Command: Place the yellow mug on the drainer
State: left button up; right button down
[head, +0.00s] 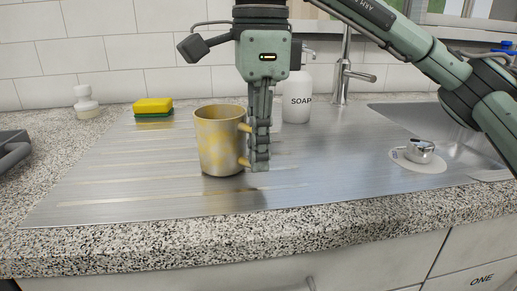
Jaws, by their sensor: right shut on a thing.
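The yellow mug (218,143) is upright over the ribbed metal drainer (120,190), near its middle. It has a patchy yellow and grey surface, and its handle faces right. My right gripper (260,165) points straight down at the mug's right side, with its fingers shut on the handle. The mug's base appears at the drainer surface; I cannot tell for certain whether it bears its full weight there. The fingers hide part of the handle. My left gripper is not in view.
A yellow and green sponge (153,106) and a white bottle (86,102) stand at the back left. A soap dispenser (297,98) stands behind my right gripper. The tap (345,75), sink (440,125) and plug (420,151) are at the right. The drainer's left and front are clear.

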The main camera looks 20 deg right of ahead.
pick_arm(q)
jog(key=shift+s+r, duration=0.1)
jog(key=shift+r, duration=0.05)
pick_arm(e)
jog(key=shift+f, duration=0.15)
jog(key=c, duration=1.6)
grip_release()
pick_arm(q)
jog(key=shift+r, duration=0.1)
